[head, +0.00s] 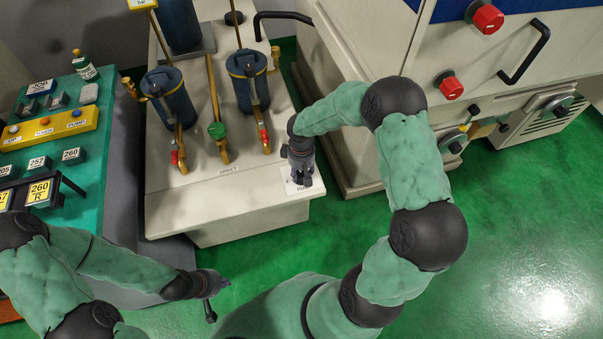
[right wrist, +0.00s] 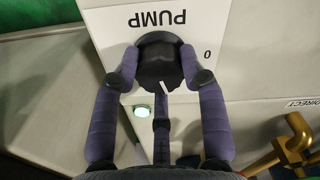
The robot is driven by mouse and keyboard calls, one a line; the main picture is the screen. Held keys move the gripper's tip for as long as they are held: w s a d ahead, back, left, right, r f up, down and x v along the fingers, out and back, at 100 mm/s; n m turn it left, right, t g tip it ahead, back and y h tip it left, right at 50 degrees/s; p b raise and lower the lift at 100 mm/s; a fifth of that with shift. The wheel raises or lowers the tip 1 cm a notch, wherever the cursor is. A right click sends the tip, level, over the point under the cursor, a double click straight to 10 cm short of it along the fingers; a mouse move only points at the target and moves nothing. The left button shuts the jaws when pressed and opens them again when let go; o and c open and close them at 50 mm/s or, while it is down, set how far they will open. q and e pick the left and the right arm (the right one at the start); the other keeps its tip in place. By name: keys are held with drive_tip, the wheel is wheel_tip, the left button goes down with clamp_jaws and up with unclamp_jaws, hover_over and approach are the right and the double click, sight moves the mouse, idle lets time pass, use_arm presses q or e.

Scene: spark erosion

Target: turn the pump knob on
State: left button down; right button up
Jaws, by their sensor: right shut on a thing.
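The black pump knob (right wrist: 158,66) sits on a white plate (right wrist: 225,35) marked "PUMP" and "0" in the right wrist view. A short white mark on the knob points down and slightly right in that view. My right gripper (right wrist: 158,72) has a finger on each side of the knob and is shut on it. In the head view my right gripper (head: 300,180) is at the front right of the cream cabinet and hides most of the knob. My left gripper (head: 219,298) is at the lower left with its fingers apart, empty and away from the knob.
A small lit round lamp (right wrist: 140,112) is beside the knob. Blue filter canisters (head: 168,98) and brass pipes with a green valve (head: 217,130) stand on the cream cabinet (head: 215,205). A teal bench (head: 95,180) with number blocks is at left. Green floor is clear at right.

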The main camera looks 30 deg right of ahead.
sight(301, 172)
drive_tip(key=shift+w+m+b, duration=0.1)
drive_tip(key=shift+m+b, duration=0.45)
drive_tip(key=shift+m, duration=1.35)
drive_tip(key=o, duration=1.1)
drive_tip(key=shift+w, duration=0.15)
drive_tip(key=shift+o, duration=0.2)
wheel_tip(301, 172, up, 12)
